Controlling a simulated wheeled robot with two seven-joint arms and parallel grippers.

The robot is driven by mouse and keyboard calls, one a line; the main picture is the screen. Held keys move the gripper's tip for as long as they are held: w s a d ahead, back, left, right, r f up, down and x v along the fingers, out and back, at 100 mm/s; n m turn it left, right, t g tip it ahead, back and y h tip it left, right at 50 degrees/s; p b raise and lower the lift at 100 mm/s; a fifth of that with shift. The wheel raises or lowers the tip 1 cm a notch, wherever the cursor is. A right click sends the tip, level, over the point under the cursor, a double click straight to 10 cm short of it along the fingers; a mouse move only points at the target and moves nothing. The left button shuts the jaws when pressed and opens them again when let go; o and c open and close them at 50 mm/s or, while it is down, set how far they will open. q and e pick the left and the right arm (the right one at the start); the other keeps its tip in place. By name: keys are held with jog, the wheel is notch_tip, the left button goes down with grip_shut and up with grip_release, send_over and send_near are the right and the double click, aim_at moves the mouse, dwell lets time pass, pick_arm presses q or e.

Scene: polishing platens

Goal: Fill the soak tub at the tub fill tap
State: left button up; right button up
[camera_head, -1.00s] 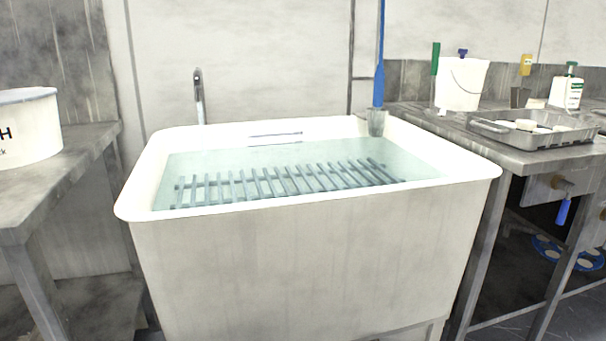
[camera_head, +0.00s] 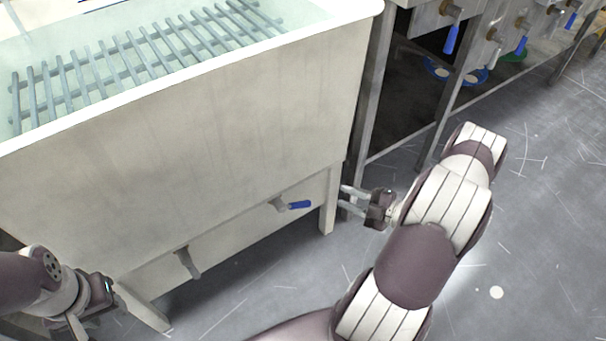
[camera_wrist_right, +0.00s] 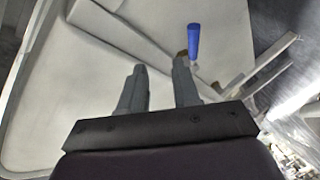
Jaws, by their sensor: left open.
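The white soak tub (camera_head: 215,140) fills the left of the head view, with clear water (camera_head: 290,12) over a slatted grey rack (camera_head: 140,62). Low at its front is a drain valve with a blue lever handle (camera_head: 298,206). The fill tap is out of view now. My right gripper (camera_head: 345,197) is open and empty, just right of the blue handle by the tub's right front leg. In the right wrist view, the blue handle (camera_wrist_right: 193,42) stands beyond the parted fingers (camera_wrist_right: 157,82), apart from them.
A steel bench with several blue-handled valves (camera_head: 452,38) stands at the upper right, with blue discs (camera_head: 470,74) beneath. The grey floor (camera_head: 545,200) at the right is clear.

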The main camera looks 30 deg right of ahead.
aim_at(303, 206)
jog(key=w+a+f+b, duration=0.2)
jog(key=a, duration=0.1)
jog(key=w+a+f+g+b, duration=0.1)
jog(key=w+a, duration=0.1)
jog(key=a, duration=0.1)
jog(key=w+a+f+g+y+b, duration=0.1)
jog(key=w+a+f+b, duration=0.1)
jog(key=w+a, duration=0.1)
jog(key=shift+a+f+n+b, duration=0.25)
jog(key=shift+f+n+b, duration=0.05)
jog(key=shift+f, duration=0.05)
jog(key=shift+w+a, duration=0.3)
jog(key=shift+w, duration=0.05)
pick_arm(q)
jog(key=f, duration=0.5)
jog(key=shift+w+d+f, duration=0.25)
jog(key=shift+w+f, duration=0.1)
jog(key=shift+f, duration=0.05)
pick_arm(e)
grip_shut()
pick_arm(q)
jog(key=shift+f, duration=0.1)
